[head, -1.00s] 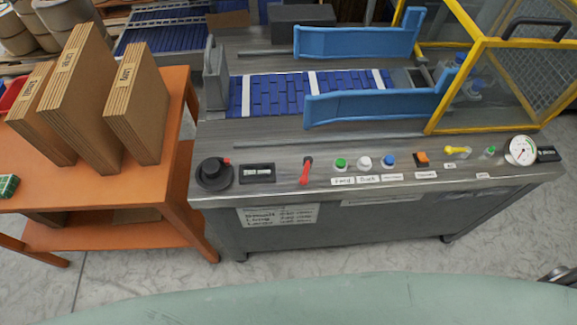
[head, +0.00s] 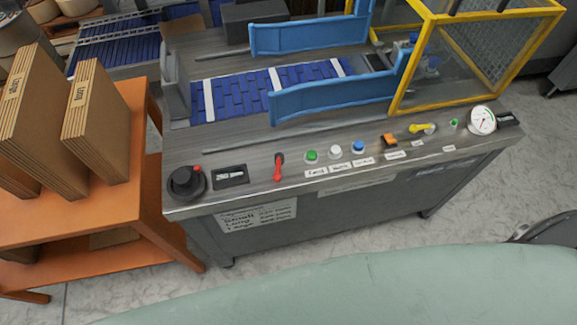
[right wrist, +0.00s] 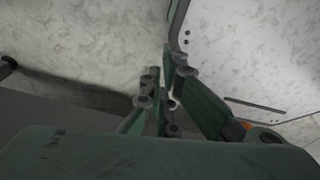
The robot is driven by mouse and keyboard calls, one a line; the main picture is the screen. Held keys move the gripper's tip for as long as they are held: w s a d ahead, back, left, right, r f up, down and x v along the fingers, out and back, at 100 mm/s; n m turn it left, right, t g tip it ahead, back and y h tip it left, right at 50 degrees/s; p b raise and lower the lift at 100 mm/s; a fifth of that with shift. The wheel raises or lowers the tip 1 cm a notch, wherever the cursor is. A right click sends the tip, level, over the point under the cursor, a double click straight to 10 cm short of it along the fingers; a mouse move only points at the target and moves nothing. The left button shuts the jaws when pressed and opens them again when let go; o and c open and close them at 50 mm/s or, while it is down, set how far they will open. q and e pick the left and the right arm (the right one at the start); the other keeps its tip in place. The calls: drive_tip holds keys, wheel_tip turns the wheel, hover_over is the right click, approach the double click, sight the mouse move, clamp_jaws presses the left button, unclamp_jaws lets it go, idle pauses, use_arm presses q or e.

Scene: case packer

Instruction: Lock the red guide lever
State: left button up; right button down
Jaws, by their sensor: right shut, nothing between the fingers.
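The red guide lever (head: 278,168) stands on the front panel of the grey case packer, between the small dark display and the green button. Its handle points down toward the panel's front edge. In the head view no gripper is near it. My right gripper (right wrist: 168,98) shows in the right wrist view, its fingers together with nothing held. It is over bare floor, and the lever is not in that view. My left gripper is in neither view.
A black knob (head: 186,183) and display (head: 231,175) lie left of the lever; green (head: 311,156), white (head: 335,152) and blue (head: 358,147) buttons lie right. Blue guide rails (head: 335,97) flank the belt. An orange table (head: 110,215) with flat cartons stands left.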

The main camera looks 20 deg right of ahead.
drive_tip(key=w+d+r+m+t+b, duration=0.1)
drive_tip(key=w+d+r+m+t, duration=0.4)
drive_tip(key=w, duration=0.6)
drive_tip(key=w+d+r+m+t+y+b, duration=0.1)
drive_tip(key=w+d+r+m+t+y, duration=0.15)
drive_tip(key=w+r, duration=0.85)
drive_tip(key=w+a+r+m+t+y+b, duration=0.1)
drive_tip(key=w+a+r+t, duration=0.15)
drive_tip(key=r, duration=0.55)
drive_tip(key=w+a+r+m+t+y, duration=0.1)
drive_tip(key=a+r+m, duration=0.15)
drive_tip(key=r, duration=0.55)
drive_tip(key=m+t+y+b, duration=0.1)
drive_tip(key=m+t+y, duration=0.1)
drive_tip(key=y, duration=0.1)
approach(299, 179)
drive_tip(key=s+d+r, duration=0.1)
drive_tip(key=d+r, duration=0.2)
drive_tip(key=r, duration=0.1)
drive_tip(key=shift+d+r, duration=0.3)
drive_tip(key=shift+r, duration=0.05)
